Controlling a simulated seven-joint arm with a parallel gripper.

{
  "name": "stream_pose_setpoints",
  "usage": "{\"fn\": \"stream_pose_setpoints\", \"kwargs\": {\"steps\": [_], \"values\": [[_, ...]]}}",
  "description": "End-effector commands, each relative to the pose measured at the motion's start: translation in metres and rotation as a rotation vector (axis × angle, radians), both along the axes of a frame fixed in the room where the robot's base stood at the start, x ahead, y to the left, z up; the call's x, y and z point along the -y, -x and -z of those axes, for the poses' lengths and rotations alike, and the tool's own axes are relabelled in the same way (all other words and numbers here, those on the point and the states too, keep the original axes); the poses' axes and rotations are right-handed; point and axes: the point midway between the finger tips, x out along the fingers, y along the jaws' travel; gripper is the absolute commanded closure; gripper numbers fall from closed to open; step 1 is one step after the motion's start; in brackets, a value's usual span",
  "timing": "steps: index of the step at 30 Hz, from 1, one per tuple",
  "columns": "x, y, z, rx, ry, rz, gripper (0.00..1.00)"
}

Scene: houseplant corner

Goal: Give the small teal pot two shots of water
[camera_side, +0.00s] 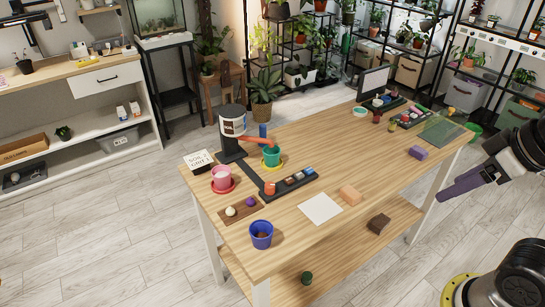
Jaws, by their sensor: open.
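The small teal pot (271,156) stands upright on a yellow saucer, toward the left-middle of the wooden table. A blue upright piece and an orange bar (270,141) are just above and behind it. Next to it stands a black dispenser with a white-banded tank (233,124). A black strip (298,186) with an orange knob and several small coloured pieces lies in front of the pot. My gripper (446,196), with purple fingers, is off the table's right edge, far from the pot. It is open with nothing seen in it. The pot's inside is too small to read.
A brown tray with balls (241,211), white sheet (320,209), orange block (350,195) and purple block (418,153) lie about. The table's middle is clear.

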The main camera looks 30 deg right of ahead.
Motion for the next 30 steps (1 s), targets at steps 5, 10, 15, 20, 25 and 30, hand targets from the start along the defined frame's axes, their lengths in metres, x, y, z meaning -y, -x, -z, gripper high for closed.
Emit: {"fn": "stream_pose_setpoints", "kwargs": {"steps": [5,10,15,20,25,30], "values": [[0.0000,0.0000,0.0000,0.000,0.000,0.000,0.32],[0.0000,0.0000,0.0000,0.000,0.000,0.000,0.55],[0.0000,0.0000,0.0000,0.000,0.000,0.000,0.86],[0.0000,0.0000,0.0000,0.000,0.000,0.000,1.00],[0.0000,0.0000,0.0000,0.000,0.000,0.000,1.00],[0.0000,0.0000,0.0000,0.000,0.000,0.000,1.00]]}}
